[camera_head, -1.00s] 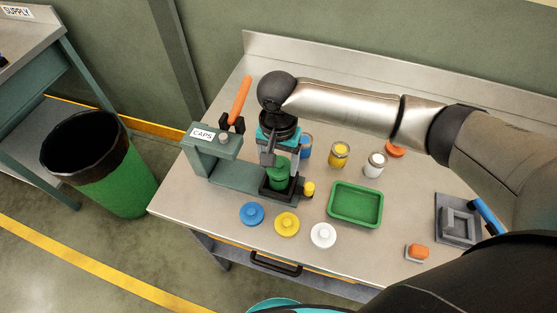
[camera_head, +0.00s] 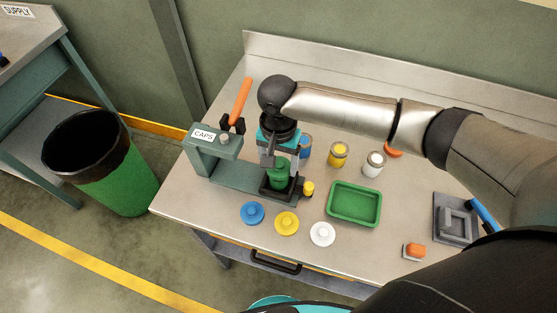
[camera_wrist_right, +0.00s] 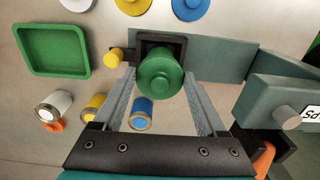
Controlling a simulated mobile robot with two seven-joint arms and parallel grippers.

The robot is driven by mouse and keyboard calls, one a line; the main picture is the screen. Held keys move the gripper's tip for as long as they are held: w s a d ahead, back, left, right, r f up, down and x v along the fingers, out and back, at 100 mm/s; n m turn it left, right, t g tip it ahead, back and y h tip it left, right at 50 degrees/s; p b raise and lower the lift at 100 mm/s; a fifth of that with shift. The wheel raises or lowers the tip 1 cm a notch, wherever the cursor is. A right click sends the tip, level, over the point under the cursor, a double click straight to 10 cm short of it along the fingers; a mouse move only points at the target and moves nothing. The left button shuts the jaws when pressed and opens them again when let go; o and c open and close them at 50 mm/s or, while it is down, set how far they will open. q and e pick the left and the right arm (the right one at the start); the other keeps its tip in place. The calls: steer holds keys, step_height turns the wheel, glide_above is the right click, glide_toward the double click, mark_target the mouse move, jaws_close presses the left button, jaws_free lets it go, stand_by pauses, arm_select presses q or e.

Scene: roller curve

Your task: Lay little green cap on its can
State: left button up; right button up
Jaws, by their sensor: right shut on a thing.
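My right gripper (camera_head: 279,162) is shut on the little green cap (camera_wrist_right: 160,78), a round green disc with a raised knob, between its fingers in the right wrist view. The cap is at the black square holder (camera_head: 264,188) on the teal fixture. A green body (camera_head: 278,183) shows in this holder below the fingers in the head view; it looks like the green can, mostly hidden. I cannot tell whether cap and can touch. My left gripper is in neither view.
Blue (camera_head: 252,213), yellow (camera_head: 287,223) and white (camera_head: 322,234) caps lie along the front. Yellow (camera_head: 338,154) and white (camera_head: 373,164) cans stand behind, beside a blue one (camera_head: 306,146). A green tray (camera_head: 355,222) sits right; the CAPS stand (camera_head: 215,144) is left. A yellow knob (camera_head: 308,188) adjoins the holder.

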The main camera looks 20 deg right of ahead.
steer(key=shift+f+p, duration=0.4)
steer(key=shift+p, duration=0.45)
stand_by(1.1)
steer(key=o, duration=1.2)
steer(key=shift+o, duration=0.2)
step_height(320, 180, up, 5)
steer(key=p, duration=0.6)
steer(key=shift+r, duration=1)
